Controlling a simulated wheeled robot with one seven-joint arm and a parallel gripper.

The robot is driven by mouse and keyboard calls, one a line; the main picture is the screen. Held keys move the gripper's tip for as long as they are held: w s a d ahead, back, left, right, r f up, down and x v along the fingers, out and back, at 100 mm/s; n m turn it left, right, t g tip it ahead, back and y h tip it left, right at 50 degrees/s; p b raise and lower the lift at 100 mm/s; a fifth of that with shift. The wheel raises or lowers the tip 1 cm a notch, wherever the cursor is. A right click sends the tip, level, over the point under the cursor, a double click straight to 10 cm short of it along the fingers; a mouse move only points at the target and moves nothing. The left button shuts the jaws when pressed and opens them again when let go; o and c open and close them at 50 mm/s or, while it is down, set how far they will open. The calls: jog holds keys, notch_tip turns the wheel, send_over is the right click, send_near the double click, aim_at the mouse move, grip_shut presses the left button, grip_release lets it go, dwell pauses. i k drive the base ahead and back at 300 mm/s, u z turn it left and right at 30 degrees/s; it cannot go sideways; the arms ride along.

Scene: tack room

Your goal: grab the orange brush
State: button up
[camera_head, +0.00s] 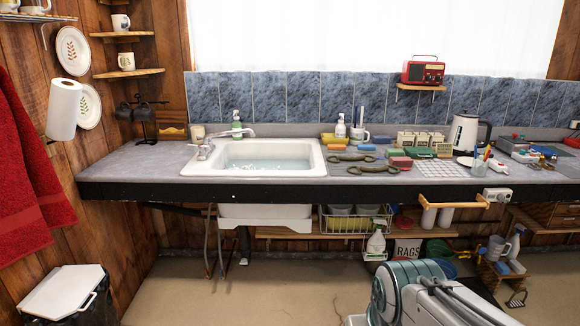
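Several small coloured blocks, like brushes or sponges, lie on the grey counter (140,165) right of the sink. One orange-tan block (336,147) lies near the sink's right edge, beside a yellow one (334,138). It may be the orange brush, but it is too small to tell. A red block (400,161) and green blocks (396,152) lie farther right. My white and teal arm shows at the bottom right, below and in front of the counter, well apart from these blocks. My gripper's fingers are not visible.
A white sink (268,157) with water fills the counter's middle left. Two curved dark metal pieces (379,168) lie in front of the blocks. A kettle (465,132) and a wire rack (421,152) stand to the right. A wooden towel bar (452,202) juts from the counter front. Open floor lies below left.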

aim_at(332, 147)
jog(key=z, duration=0.1)
jog(key=i, duration=1.6)
jog(key=z, duration=0.35)
jog(key=i, duration=1.4)
jog(key=z, duration=0.2)
